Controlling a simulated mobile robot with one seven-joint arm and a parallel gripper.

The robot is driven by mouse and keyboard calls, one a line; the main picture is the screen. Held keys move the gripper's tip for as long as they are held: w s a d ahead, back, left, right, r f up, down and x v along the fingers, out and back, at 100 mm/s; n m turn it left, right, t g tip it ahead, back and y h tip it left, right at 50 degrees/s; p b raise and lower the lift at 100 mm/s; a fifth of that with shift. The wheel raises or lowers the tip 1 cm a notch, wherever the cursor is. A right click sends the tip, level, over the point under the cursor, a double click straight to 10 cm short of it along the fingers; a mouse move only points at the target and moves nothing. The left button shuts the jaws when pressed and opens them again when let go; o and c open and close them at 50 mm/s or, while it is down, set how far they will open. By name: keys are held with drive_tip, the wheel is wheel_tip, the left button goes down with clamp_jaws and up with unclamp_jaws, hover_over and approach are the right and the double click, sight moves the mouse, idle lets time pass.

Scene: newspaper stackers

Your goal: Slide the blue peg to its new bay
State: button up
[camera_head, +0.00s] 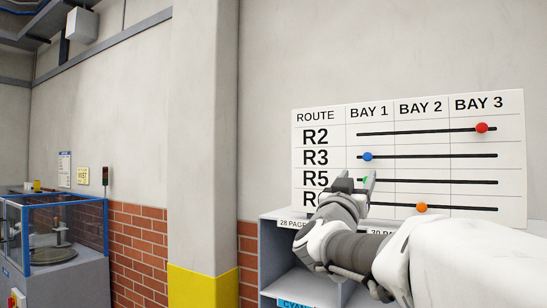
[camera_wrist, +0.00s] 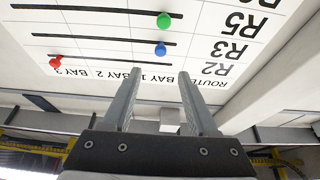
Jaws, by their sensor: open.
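The blue peg (camera_head: 367,157) sits at the left part of the R3 slot, under BAY 1, on the white route board (camera_head: 430,125). My gripper (camera_head: 358,177) is open in front of the board, a little below the blue peg in the head view, and holds nothing. In the wrist view the board is upside down, and the blue peg (camera_wrist: 161,49) shows just beyond and between my open fingertips (camera_wrist: 161,76). I cannot tell how large the gap to the peg is.
A red peg (camera_head: 482,128) sits in R2 under BAY 3. An orange peg (camera_head: 422,208) sits in the bottom slot under BAY 2. A green peg (camera_wrist: 164,20) in R5 under BAY 1 is partly hidden by my gripper in the head view. A grey shelf unit (camera_head: 272,258) stands below.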

sight(367, 157)
drive_tip(key=p+x, duration=0.2)
drive_tip(key=x, duration=0.9)
drive_tip(key=shift+w+d, duration=0.1)
drive_tip(key=shift+w, duration=0.05)
clamp_jaws()
idle(1.0)
